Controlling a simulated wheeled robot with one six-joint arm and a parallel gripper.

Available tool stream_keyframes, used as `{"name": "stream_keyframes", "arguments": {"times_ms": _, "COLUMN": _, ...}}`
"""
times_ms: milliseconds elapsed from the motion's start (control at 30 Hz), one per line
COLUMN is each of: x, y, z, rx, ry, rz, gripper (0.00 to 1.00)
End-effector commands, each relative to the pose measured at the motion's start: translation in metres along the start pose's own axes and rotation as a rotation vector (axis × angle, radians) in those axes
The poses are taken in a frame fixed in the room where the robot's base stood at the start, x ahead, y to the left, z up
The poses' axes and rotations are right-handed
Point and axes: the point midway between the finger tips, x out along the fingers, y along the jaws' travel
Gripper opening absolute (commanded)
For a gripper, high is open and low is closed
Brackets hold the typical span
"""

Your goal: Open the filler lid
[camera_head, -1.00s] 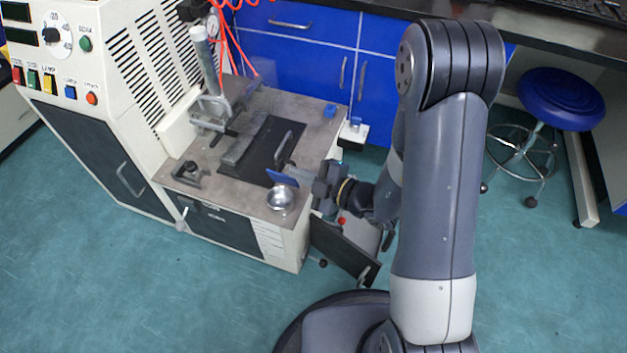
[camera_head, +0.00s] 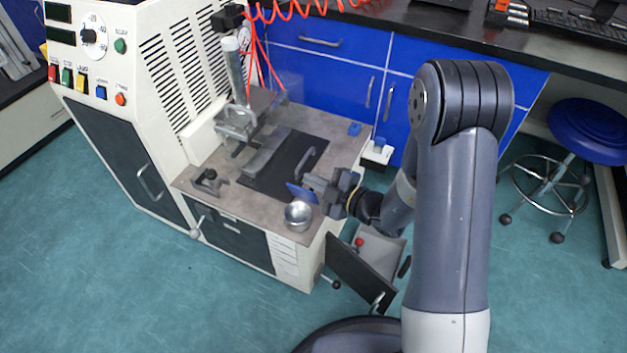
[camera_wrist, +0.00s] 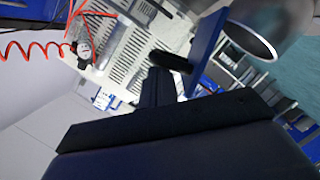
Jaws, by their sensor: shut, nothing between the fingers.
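A small silver cup (camera_head: 298,216) sits at the front right corner of the machine's top, with its mouth uncovered. A blue plate (camera_head: 302,193), which looks like the filler lid, stands tilted up at the cup's far rim. The wrist view also shows the cup (camera_wrist: 268,22) and the blue plate (camera_wrist: 207,48) at upper right. My gripper (camera_head: 314,181) is shut and empty, just behind the plate on the side away from the cup. Its dark fingers (camera_wrist: 160,85) show left of the plate in the wrist view. I cannot tell whether they touch the plate.
A black plate with a handle (camera_head: 283,172) lies on the machine top, left of my gripper. A clamp column (camera_head: 236,85) with red coiled hoses stands behind it. A dark door (camera_head: 360,272) hangs open below at the right. Blue cabinets (camera_head: 330,75) stand behind.

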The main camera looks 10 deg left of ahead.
Motion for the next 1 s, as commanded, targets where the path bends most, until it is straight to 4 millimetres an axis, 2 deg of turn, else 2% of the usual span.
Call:
{"name": "stream_keyframes", "arguments": {"times_ms": 200, "x": 0.002, "y": 0.012, "z": 0.009, "rx": 0.001, "ry": -0.002, "rz": -0.001, "gripper": 0.0}}
{"name": "stream_keyframes", "arguments": {"times_ms": 500, "x": 0.008, "y": 0.015, "z": 0.029, "rx": 0.0, "ry": 0.0, "rz": 0.0, "gripper": 0.0}}
{"name": "stream_keyframes", "arguments": {"times_ms": 1000, "x": 0.006, "y": 0.017, "z": 0.028, "rx": 0.0, "ry": 0.0, "rz": 0.0, "gripper": 0.0}}
